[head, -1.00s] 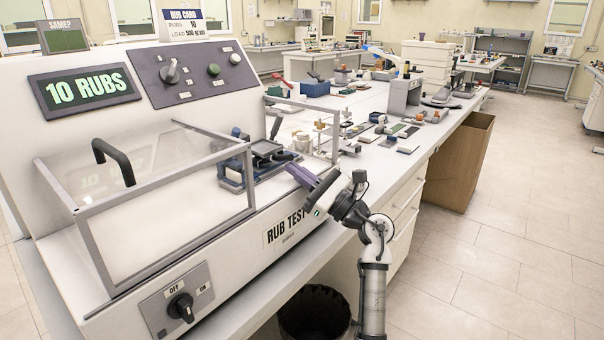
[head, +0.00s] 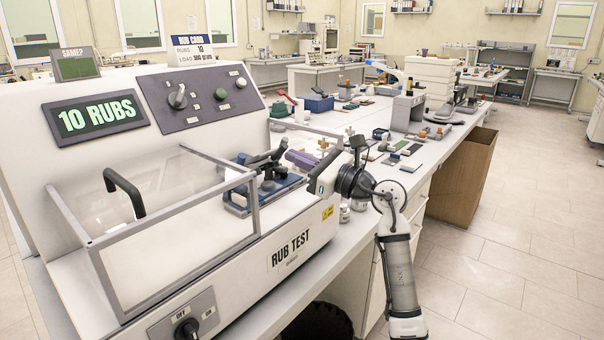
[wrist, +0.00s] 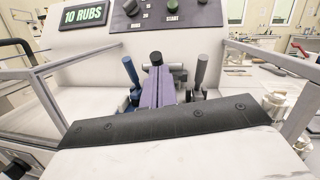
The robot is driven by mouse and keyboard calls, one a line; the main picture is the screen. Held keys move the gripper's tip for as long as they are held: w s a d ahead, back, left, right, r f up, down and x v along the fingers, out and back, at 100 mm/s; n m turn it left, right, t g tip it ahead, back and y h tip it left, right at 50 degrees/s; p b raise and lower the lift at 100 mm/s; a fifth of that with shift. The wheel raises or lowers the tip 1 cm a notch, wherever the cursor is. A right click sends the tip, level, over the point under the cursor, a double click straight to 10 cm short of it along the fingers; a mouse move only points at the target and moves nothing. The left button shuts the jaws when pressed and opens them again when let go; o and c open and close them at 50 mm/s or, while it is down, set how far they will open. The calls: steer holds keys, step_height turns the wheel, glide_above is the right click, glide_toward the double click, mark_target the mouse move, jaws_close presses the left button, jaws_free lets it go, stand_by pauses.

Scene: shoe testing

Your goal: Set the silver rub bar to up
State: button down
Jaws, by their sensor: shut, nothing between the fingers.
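The rub tester holds a rub mechanism on a blue base (head: 237,205), inside the clear-walled bay. In the wrist view a grey, silver-looking bar (wrist: 202,69) leans slightly right of upright, and a blue bar (wrist: 131,72) leans left. A black-topped part (wrist: 155,58) stands between them, just beyond my fingertips. My gripper (head: 290,156), with purple fingers, is shut and empty. It points at the mechanism from its right side in the head view; its fingers (wrist: 157,76) lie between the two bars in the wrist view. Contact with the silver bar is not visible.
The clear guard (head: 165,215) with its black handle (head: 125,192) stands left of the mechanism. The tester's dial (head: 177,96) and green button (head: 221,94) are above. Small jars (head: 345,212) stand near my wrist.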

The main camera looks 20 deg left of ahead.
steer(key=a+r, duration=0.2)
steer(key=w+a+r, duration=0.1)
steer(key=a+r, duration=0.1)
steer(key=r, duration=0.1)
steer(key=w+a+r, duration=0.1)
steer(key=a+r, duration=0.2)
steer(key=shift+w+a+r, duration=0.1)
steer(key=shift+w+r, duration=0.1)
steer(key=shift+w+a+r+p, duration=0.2)
steer(key=shift+a+r, duration=0.1)
steer(key=shift+a, duration=0.15)
steer(key=shift+w+a+r+p, duration=0.15)
steer(key=shift+w+a+r, duration=0.1)
steer(key=shift+a, duration=0.2)
steer(key=shift+s+a, duration=0.1)
steer(key=shift+r, duration=0.1)
